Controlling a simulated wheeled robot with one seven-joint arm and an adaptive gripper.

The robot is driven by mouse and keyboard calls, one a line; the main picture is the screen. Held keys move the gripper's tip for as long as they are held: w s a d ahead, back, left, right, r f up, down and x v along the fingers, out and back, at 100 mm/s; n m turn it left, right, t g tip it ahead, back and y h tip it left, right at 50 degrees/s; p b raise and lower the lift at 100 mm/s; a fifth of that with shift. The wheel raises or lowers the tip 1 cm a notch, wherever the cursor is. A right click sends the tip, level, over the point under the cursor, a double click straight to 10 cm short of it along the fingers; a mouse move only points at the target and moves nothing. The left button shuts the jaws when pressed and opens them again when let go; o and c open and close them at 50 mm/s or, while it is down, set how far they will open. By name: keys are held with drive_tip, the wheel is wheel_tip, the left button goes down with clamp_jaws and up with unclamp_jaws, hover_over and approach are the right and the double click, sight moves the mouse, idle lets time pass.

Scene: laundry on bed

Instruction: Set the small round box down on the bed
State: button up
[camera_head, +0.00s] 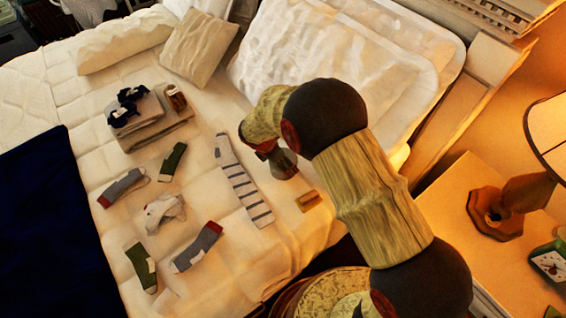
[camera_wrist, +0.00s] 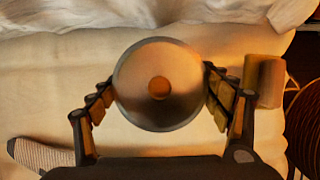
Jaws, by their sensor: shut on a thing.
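The small round box (camera_wrist: 158,65) is a dull metallic disc with an orange-brown centre, seen from above in the wrist view. My gripper (camera_wrist: 160,92) is shut on it, with one finger on its left side and one on its right. In the head view the box (camera_head: 284,164) hangs below my gripper (camera_head: 268,150), over the bed right of the long striped sock. The bed (camera_head: 205,190) has a pale quilted cover. I cannot tell whether the underside of the box touches it.
A small tan block (camera_head: 308,201) lies on the bed close by, and shows right of my gripper in the wrist view (camera_wrist: 264,82). The striped sock (camera_head: 243,187) lies left. Several other socks and folded cloths (camera_head: 155,125) lie farther left. Pillows (camera_head: 330,55) are behind. A nightstand (camera_head: 450,205) with a lamp stands right.

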drive_tip(key=shift+f, duration=0.1)
drive_tip(key=o, duration=1.2)
drive_tip(key=shift+c, duration=0.2)
drive_tip(key=p+v, duration=0.4)
drive_tip(key=v, duration=0.8)
